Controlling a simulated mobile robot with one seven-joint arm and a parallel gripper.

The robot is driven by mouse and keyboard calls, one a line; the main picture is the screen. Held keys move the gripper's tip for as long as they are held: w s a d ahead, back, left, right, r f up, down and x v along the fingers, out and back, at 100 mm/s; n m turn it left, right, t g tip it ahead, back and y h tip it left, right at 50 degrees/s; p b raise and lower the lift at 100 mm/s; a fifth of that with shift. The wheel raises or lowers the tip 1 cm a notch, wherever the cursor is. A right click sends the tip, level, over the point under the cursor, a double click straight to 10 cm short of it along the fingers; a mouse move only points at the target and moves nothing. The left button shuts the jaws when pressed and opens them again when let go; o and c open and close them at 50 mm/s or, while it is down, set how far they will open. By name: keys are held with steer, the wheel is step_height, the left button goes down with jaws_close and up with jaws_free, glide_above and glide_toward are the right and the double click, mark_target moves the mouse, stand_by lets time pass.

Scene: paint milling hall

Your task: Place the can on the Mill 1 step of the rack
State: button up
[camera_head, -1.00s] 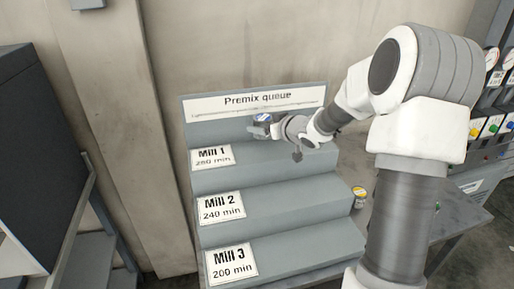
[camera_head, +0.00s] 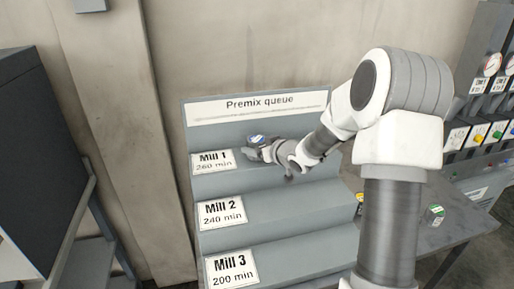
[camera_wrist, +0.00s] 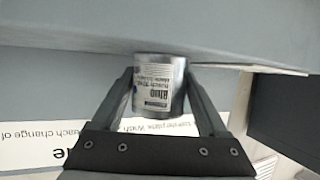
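A small metal can with a blue-and-white top (camera_head: 257,140) is in my gripper (camera_head: 256,152), just over the Mill 1 step of the grey stepped rack (camera_head: 290,204). The Mill 1 label (camera_head: 212,161) is to the left of the can, on the front of the top step. In the wrist view the can (camera_wrist: 158,102) shows a white label and sits between both fingers, which touch its sides. My gripper (camera_wrist: 159,82) is shut on it. I cannot tell whether the can's base touches the step.
The Mill 2 (camera_head: 222,211) and Mill 3 (camera_head: 232,268) steps below look empty. The Premix queue sign (camera_head: 258,106) stands behind the top step. A can with a green mark (camera_head: 434,214) stands on the table at right; another (camera_head: 359,202) is partly hidden beside the rack. Gauges and buttons are far right.

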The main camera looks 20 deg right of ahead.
steer(key=o, duration=0.3)
steer(key=shift+r, duration=0.2)
steer(key=p+v, duration=0.1)
steer(key=v, duration=1.1)
